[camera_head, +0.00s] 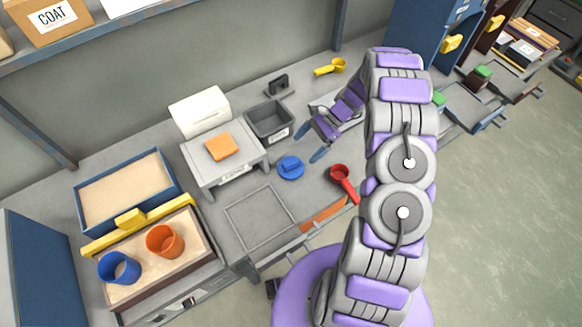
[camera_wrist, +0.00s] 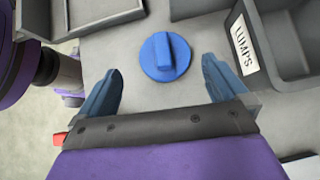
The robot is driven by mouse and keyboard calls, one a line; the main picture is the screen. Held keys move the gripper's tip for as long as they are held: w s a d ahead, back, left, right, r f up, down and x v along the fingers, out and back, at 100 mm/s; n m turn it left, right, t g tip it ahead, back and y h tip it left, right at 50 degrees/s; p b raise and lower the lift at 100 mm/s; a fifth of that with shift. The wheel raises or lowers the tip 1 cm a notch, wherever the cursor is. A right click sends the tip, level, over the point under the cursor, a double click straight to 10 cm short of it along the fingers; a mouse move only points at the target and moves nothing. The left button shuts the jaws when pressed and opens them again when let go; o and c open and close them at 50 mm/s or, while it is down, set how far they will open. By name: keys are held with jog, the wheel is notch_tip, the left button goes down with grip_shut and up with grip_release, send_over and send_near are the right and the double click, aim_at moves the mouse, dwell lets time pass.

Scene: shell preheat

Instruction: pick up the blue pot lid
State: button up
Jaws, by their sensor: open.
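The blue pot lid (camera_head: 291,168) is a small round disc with a raised bar handle. It lies flat on the grey bench, between the white box with the orange block and the red scoop. In the wrist view the lid (camera_wrist: 165,56) is just beyond the fingertips, centred between them. My gripper (camera_head: 318,142) is open and empty, to the upper right of the lid in the head view. In the wrist view my gripper's blue fingers (camera_wrist: 158,78) are spread on either side, apart from the lid.
A grey bin labelled LUMPS (camera_head: 270,119) stands close by the lid; its wall also shows in the wrist view (camera_wrist: 262,40). A red scoop (camera_head: 341,178) lies to the right. A blue pot (camera_head: 119,267) and an orange pot (camera_head: 165,241) stand lower left.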

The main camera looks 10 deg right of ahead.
aim_at(291, 162)
jog(key=b+x, duration=0.1)
jog(key=x, duration=0.7)
jog(key=b+x, duration=0.1)
jog(key=x, duration=0.1)
jog(key=shift+w+d+f+b, duration=0.15)
jog(key=shift+w+f+b, duration=0.05)
jog(key=shift+b, duration=0.1)
jog(key=shift+s+a+f, duration=0.1)
jog(key=shift+a+f, duration=0.25)
jog(key=shift+a, duration=0.1)
jog(key=shift+c, duration=0.2)
jog(key=c, duration=0.7)
jog(key=shift+r, duration=0.1)
